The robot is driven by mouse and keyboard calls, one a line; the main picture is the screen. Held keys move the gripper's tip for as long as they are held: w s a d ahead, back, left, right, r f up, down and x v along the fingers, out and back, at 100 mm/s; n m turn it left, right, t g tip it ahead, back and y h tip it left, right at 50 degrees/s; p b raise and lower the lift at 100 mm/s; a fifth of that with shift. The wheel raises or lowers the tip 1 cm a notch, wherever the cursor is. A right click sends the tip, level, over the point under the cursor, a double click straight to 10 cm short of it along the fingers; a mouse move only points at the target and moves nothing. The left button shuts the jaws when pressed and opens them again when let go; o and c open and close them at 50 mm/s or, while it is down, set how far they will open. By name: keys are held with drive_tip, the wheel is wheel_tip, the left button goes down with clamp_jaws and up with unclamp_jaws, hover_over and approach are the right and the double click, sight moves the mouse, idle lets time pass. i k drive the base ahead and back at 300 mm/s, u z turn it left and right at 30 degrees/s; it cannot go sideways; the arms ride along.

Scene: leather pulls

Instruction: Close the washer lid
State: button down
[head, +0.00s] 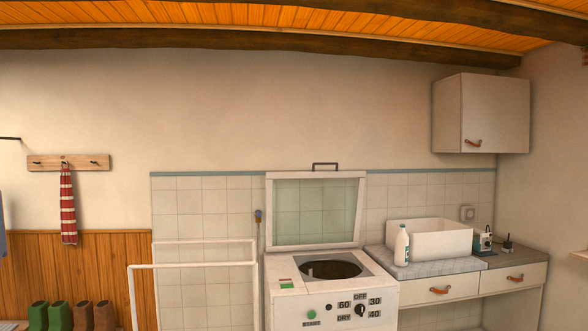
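The white top-loading washer (330,300) stands against the tiled wall, right of the middle. Its lid (360,212), a white frame with a clear pane and a dark handle (325,166) on its top edge, stands raised almost upright at the back. The round drum opening (331,269) shows uncovered below it. The front panel has a green start button, a dial and number labels. My gripper is not in view.
A counter (440,267) with drawers, a white basin (432,239) and a white bottle (402,246) adjoins the washer's right side. A white rail frame (190,265) stands to the left. Green and brown boots (60,315) sit at lower left. A wall cabinet (463,113) hangs at upper right.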

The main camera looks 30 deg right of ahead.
sight(361, 175)
drive_tip(key=z, duration=0.05)
drive_tip(key=i, duration=1)
drive_tip(key=u, duration=0.05)
